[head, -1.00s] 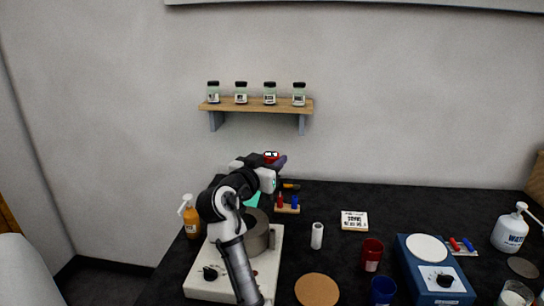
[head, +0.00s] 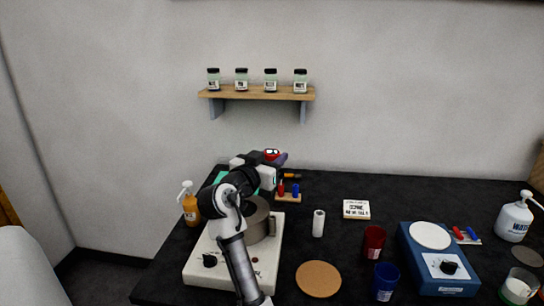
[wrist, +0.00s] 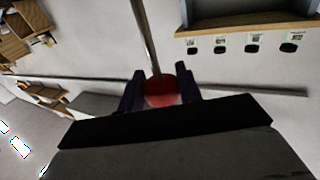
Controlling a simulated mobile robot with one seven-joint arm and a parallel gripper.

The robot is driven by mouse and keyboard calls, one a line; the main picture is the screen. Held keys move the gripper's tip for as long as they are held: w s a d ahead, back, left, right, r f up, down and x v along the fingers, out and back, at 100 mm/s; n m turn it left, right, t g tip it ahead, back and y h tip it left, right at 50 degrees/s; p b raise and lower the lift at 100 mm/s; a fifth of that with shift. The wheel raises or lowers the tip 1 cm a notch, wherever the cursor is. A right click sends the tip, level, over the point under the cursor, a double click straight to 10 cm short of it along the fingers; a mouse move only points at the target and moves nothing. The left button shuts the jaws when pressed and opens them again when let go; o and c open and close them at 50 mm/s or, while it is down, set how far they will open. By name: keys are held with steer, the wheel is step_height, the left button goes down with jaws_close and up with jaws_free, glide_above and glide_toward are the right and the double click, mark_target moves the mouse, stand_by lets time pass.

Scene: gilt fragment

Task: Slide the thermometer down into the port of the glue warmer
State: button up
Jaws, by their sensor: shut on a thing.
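The thermometer (head: 272,153) has a red head with a pale display and shows at the top of my gripper (head: 277,161) in the head view. In the wrist view my gripper (wrist: 162,88) is shut on the red head of the thermometer (wrist: 160,93), and its thin metal stem runs away toward the top edge. In the head view the stem is hidden. The glue warmer appears to be the white unit (head: 199,271) with a grey pot (head: 257,228) and a black knob. My gripper is above and behind it. My arm covers part of it, and I cannot make out the port clearly.
An orange pump bottle (head: 190,207) stands left of the warmer. A rack with red and blue tools (head: 288,197) is behind it. A white cylinder (head: 318,224), cork disc (head: 318,279), cups (head: 374,241) and a blue hotplate (head: 440,267) stand to the right. A shelf (head: 255,94) holds several jars.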

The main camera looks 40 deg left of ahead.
steer(key=shift+f+b, duration=0.5)
steer(key=shift+f, duration=0.5)
steer(key=shift+w+a+f+b, duration=0.1)
steer(key=shift+f+b, duration=2.05)
steer(key=shift+f, duration=0.4)
steer(key=shift+w+f+b, duration=0.1)
steer(key=shift+f+b, duration=2.05)
steer(key=shift+f, duration=0.4)
stand_by(0.5)
steer(key=o, duration=1)
steer(key=shift+r, duration=0.1)
steer(key=shift+o, duration=0.2)
steer(key=shift+s, duration=0.1)
steer(key=s+d+b, duration=0.2)
steer(key=s+b, duration=0.1)
steer(key=s, duration=1)
steer(key=shift+s+f, duration=0.25)
